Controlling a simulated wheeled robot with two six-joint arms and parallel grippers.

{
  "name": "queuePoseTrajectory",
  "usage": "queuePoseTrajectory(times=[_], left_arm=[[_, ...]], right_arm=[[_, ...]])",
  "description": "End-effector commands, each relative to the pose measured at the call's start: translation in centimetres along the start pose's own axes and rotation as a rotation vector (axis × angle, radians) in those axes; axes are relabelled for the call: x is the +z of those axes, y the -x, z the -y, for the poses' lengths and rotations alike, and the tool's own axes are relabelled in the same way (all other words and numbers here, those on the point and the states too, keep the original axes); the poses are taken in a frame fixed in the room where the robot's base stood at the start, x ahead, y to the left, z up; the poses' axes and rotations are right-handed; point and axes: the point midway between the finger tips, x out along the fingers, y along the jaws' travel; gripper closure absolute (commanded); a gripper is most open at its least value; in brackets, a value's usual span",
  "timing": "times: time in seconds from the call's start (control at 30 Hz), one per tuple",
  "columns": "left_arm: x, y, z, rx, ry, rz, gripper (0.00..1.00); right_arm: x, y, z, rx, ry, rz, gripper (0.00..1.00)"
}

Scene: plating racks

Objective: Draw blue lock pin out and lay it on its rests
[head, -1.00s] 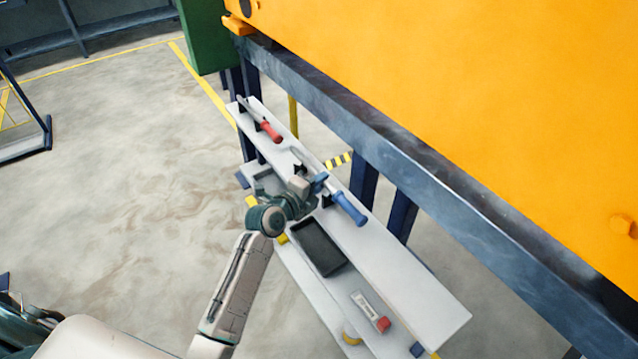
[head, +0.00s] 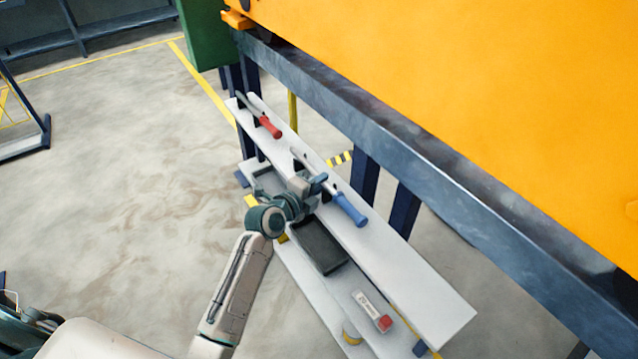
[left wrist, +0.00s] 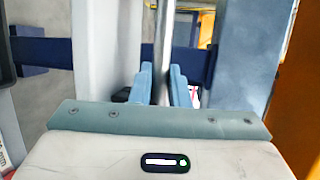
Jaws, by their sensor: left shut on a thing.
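The blue lock pin has a blue handle (head: 350,209) and a thin metal shaft (head: 305,164). It lies along the upper white shelf at the middle of the head view, over dark rests that my gripper partly hides. My left gripper (head: 318,184) is shut on the pin, around the shaft just beyond the handle. In the left wrist view the two pale blue fingers (left wrist: 161,85) close on the metal shaft (left wrist: 165,35), which runs upward between them. I cannot tell whether the pin touches its rests. My right gripper is not in view.
A red-handled pin (head: 271,127) lies farther back on the same shelf (head: 420,290). A black tray (head: 320,248) and a white box with a red end (head: 372,311) sit on the lower shelf. A dark steel beam (head: 400,150) and an orange body (head: 460,80) stand close on the right.

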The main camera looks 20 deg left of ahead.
Motion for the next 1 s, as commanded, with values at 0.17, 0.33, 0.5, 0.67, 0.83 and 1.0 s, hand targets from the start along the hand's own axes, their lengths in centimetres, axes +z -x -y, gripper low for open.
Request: queuePoseTrajectory(times=[0.17,0.33,0.5,0.67,0.83,1.0], left_arm=[[0.0,0.0,0.2,-0.004,0.0,0.001,0.73],[0.0,0.0,0.1,-0.002,0.0,0.0,0.59],[0.0,0.0,-0.1,0.002,0.0,0.0,0.59],[0.0,1.2,-0.2,0.001,-0.003,0.001,0.59],[0.0,4.4,-0.3,0.001,-0.004,0.001,0.59],[0.0,7.8,-0.2,0.001,-0.005,0.0,0.59]], right_arm=[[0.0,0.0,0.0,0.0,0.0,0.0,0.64],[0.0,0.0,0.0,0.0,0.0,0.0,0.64],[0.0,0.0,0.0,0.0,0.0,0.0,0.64],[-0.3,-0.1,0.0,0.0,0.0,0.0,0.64],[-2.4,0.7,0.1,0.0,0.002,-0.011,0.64],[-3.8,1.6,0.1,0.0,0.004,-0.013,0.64]])
